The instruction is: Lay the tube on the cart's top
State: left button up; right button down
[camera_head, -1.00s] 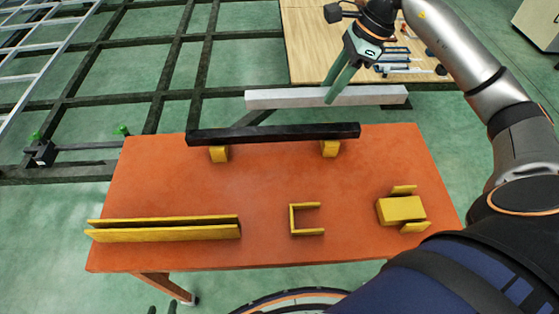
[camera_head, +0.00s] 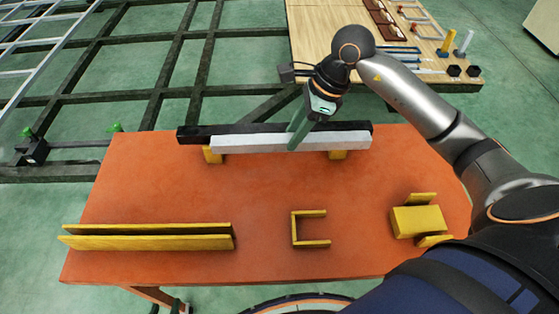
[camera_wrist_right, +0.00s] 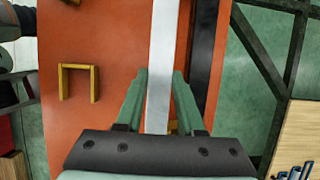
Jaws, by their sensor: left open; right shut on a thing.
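The tube is a light grey square bar (camera_head: 250,144). My right gripper (camera_head: 295,143) is shut on it near its middle. The tube runs left to right over the far part of the orange cart top (camera_head: 265,185), just in front of a black bar (camera_head: 195,133). I cannot tell whether it touches anything below. In the right wrist view the tube (camera_wrist_right: 160,60) passes between the green fingers (camera_wrist_right: 157,95).
Yellow blocks (camera_head: 212,155) (camera_head: 338,155) sit under the bars. A long yellow channel (camera_head: 145,242), a yellow U-shaped bracket (camera_head: 294,230) and a yellow block with side plates (camera_head: 417,220) stand nearer. A wooden table (camera_head: 310,45) and dark chassis frame (camera_head: 130,85) lie beyond.

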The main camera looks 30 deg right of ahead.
jog(key=a+f, duration=0.1)
jog(key=f, duration=0.1)
jog(key=a+f, duration=0.2)
jog(key=shift+s, duration=0.2)
jog(key=x, duration=0.3)
jog(key=shift+s+d+f, duration=0.15)
jog(key=shift+s, duration=0.15)
jog(key=shift+f, duration=0.4)
jog(key=c, duration=0.5)
grip_release()
